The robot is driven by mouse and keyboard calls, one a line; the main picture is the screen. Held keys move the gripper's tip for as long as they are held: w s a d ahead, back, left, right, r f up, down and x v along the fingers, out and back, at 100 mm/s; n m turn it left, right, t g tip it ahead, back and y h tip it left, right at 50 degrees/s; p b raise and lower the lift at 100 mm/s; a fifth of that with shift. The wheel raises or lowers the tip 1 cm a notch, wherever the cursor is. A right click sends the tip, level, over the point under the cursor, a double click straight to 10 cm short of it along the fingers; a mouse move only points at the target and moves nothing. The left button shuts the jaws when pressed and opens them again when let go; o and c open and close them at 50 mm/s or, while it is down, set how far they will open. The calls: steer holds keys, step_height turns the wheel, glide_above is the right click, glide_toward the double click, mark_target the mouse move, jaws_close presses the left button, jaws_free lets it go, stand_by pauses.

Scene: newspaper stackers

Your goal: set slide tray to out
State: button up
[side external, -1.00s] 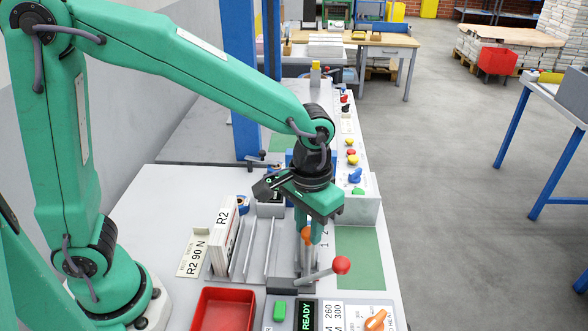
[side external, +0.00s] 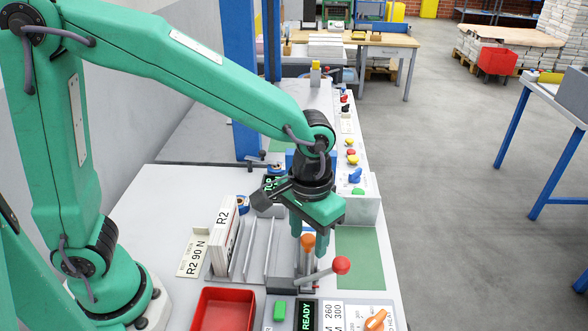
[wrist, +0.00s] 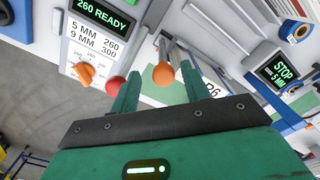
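A grey tray with thin upright dividers (side external: 247,268) lies on the bench below my gripper; I cannot tell whether it is the slide tray or where its slide stands. An orange ball knob (side external: 308,241) rises at its right side, and also shows in the wrist view (wrist: 163,75). A red ball lever (side external: 341,265) stands just beside it, and shows in the wrist view (wrist: 116,83). My gripper (side external: 309,235) is open and points down over the orange knob. In the wrist view my gripper (wrist: 160,78) has its fingers apart, with the orange knob seen between them. Contact is not visible.
White upright boards marked R2 (side external: 224,235) stand at the tray's left. A red bin (side external: 224,308), a green button (side external: 279,310), a READY display (side external: 306,315) and an orange dial (side external: 376,320) are at the front. A green mat (side external: 360,255) lies bare at right.

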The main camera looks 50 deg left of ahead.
steer(key=shift+r, duration=0.1)
steer(key=shift+r, duration=3.85)
steer(key=s+a+r+t, duration=0.1)
steer(key=s+a, duration=0.3)
steer(key=a, duration=0.5)
steer(key=s+a+r+t, duration=0.1)
steer(key=s+a+t, duration=0.3)
steer(key=a, duration=0.5)
steer(key=shift+s+r+t, duration=0.15)
steer(key=shift+s+t, duration=0.15)
steer(key=shift+s, duration=0.15)
